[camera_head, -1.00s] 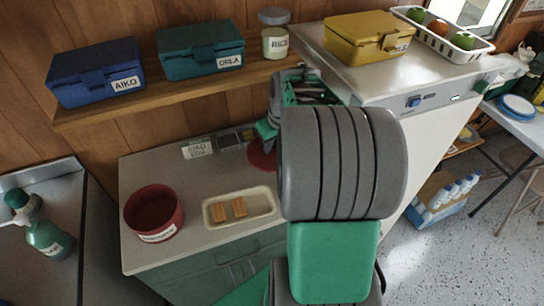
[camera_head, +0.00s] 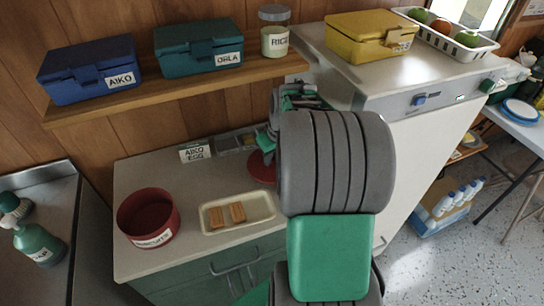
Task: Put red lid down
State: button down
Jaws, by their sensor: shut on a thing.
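The red lid (camera_head: 261,168) shows in part at the back right of the counter (camera_head: 190,262), left of my arm. My gripper (camera_head: 266,146) is at the lid's upper side and is shut on it. The fingertips are small and partly hidden, and my arm covers the lid's right part. I cannot tell whether the lid touches the counter. An open red round tin (camera_head: 150,222) with a white label stands at the counter's left front.
A cream tray (camera_head: 262,208) with two biscuits lies beside the tin. A card (camera_head: 197,153) reading "AIKO EGG" and a grey divided box (camera_head: 233,142) stand behind. A shelf (camera_head: 180,92) with boxes overhangs the counter. A white appliance (camera_head: 440,140) stands right.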

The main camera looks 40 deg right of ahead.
aim_at(276, 172)
jog(key=c, duration=1.3)
grip_release()
jog(key=shift+r+p, duration=0.4)
jog(key=shift+p, duration=0.05)
jog(key=a+v, duration=0.1)
jog(key=v, duration=1.1)
jog(key=shift+n, duration=0.4)
jog(key=s+a+f, duration=0.1)
jog(key=s+a, duration=0.1)
jog(key=a, duration=0.5)
jog(key=s+a+f, duration=0.2)
jog(key=a, duration=0.5)
jog(key=s+a+f+b, duration=0.1)
jog(key=s+a, duration=0.2)
jog(key=a, duration=0.4)
jog(key=shift+f, duration=0.2)
